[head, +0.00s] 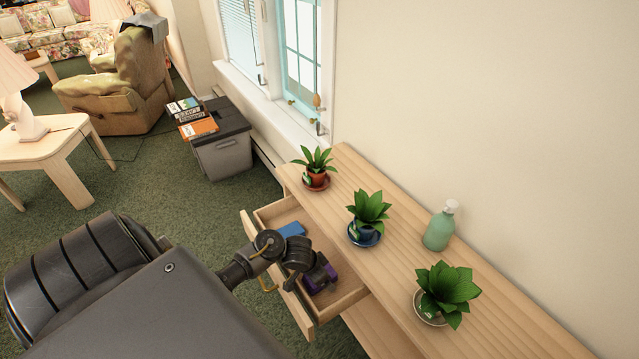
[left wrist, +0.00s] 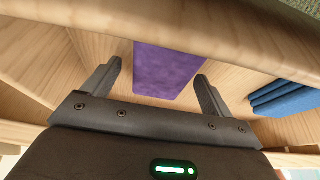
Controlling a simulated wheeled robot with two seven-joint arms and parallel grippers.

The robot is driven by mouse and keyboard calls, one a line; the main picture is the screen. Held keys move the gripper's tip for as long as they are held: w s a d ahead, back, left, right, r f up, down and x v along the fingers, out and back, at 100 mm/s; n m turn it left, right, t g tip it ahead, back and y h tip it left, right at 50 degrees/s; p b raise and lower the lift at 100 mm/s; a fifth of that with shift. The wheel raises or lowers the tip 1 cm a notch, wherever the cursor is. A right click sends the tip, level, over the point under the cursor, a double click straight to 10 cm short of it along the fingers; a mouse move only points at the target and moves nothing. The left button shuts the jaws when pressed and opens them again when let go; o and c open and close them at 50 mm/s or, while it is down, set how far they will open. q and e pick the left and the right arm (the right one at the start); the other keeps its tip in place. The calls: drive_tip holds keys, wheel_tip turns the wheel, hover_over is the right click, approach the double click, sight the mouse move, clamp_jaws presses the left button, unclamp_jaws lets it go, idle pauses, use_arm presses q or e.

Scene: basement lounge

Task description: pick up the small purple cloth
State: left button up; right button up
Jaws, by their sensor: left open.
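The small purple cloth (left wrist: 168,66) lies in the open wooden drawer and looks like a flat folded block. In the head view, the purple cloth (head: 309,286) is partly hidden by my gripper. My left gripper (head: 322,277) is inside the drawer, over the cloth. In the left wrist view, the fingers of my left gripper (left wrist: 158,74) are apart, one on each side of the cloth. I cannot tell whether they touch it. My right gripper is not in view.
A folded blue cloth (head: 291,229) lies farther back in the drawer (head: 284,214). The wooden console top (head: 390,275) overhangs the drawer and holds three potted plants, one of them here (head: 317,168), and a green bottle (head: 440,228). A grey bin (head: 222,155) stands beyond.

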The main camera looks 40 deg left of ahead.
use_arm(q)
drive_tip(key=shift+w+f, duration=0.1)
drive_tip(key=shift+f, duration=0.15)
drive_tip(key=shift+c, duration=0.4)
drive_tip(key=c, duration=1)
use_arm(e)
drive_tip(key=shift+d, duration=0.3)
use_arm(q)
drive_tip(key=shift+r, duration=0.15)
wheel_tip(320, 180, up, 10)
drive_tip(key=p, duration=0.4)
drive_tip(key=shift+f, duration=0.25)
drive_tip(key=shift+r, duration=0.15)
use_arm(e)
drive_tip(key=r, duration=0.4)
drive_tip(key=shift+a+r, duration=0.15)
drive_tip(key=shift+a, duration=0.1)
